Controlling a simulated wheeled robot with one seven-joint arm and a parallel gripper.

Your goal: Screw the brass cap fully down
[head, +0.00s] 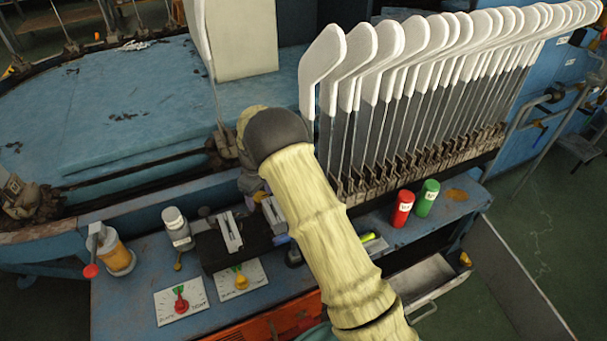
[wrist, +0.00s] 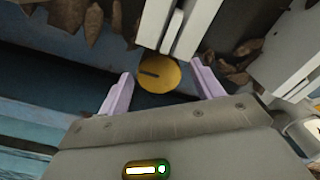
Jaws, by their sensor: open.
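The brass cap (wrist: 158,77) shows in the wrist view as a round golden disc with a short dark mark on its face. Its upper edge meets a pale upright bar. My gripper (wrist: 161,70) is open, with one lavender finger left of the cap and the other right of it. A gap shows on both sides in the picture, and nothing is held. I cannot tell the distance in depth or how far down the cap sits. In the head view my arm hides the cap and most of the gripper.
White sock forms (head: 365,65) stand in a dense row beside my arm. The blue bench (head: 140,290) carries dial plates with a red knob (head: 181,304) and yellow knob (head: 241,281). Red (head: 403,208) and green (head: 427,198) cans stand right of my arm.

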